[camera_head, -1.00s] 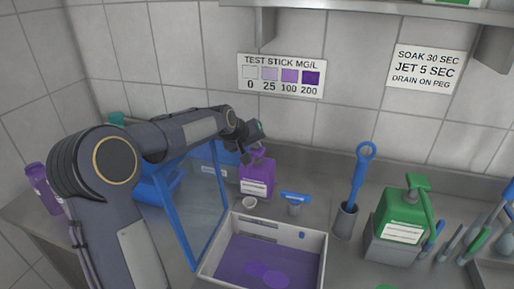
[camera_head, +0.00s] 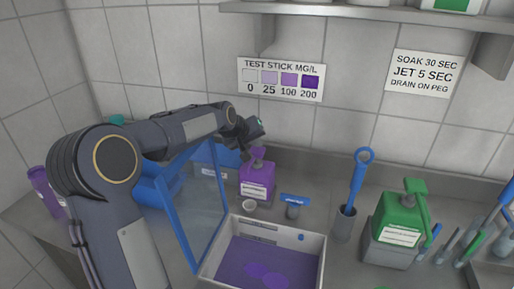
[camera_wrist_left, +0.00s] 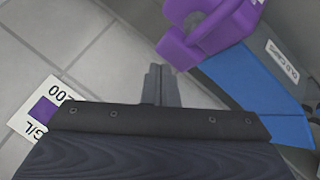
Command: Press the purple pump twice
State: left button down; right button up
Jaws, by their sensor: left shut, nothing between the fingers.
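The purple pump bottle (camera_head: 257,178) stands upright at the back of the counter, a white label on its front. Its purple pump head (camera_head: 257,153) is on top, and it shows large at the top of the left wrist view (camera_wrist_left: 205,35). My left gripper (camera_head: 250,132) is just above and behind the pump head, partly hidden by its own wrist. In the left wrist view its fingers (camera_wrist_left: 160,85) are shut with nothing between them, beside the pump head. I cannot tell whether they touch it. My right gripper is out of view.
A blue-framed clear panel (camera_head: 196,205) stands left of a white tray (camera_head: 318,250) with purple liquid. Blue bins (camera_head: 158,190) lie behind it. A green pump bottle (camera_head: 399,217) and a blue-handled tool (camera_head: 358,180) stand to the right. A shelf (camera_head: 380,14) runs above.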

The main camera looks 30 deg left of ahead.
aim_at(255, 152)
pick_arm(q)
jog(key=shift+r, duration=0.15)
notch_tip(255, 152, up, 5)
jog(key=p, duration=0.3)
jog(key=shift+p, duration=0.4)
dwell(2.3)
notch_tip(255, 152, up, 4)
jog(key=b, duration=0.3)
jog(key=shift+b, duration=0.4)
jog(key=shift+f, duration=0.25)
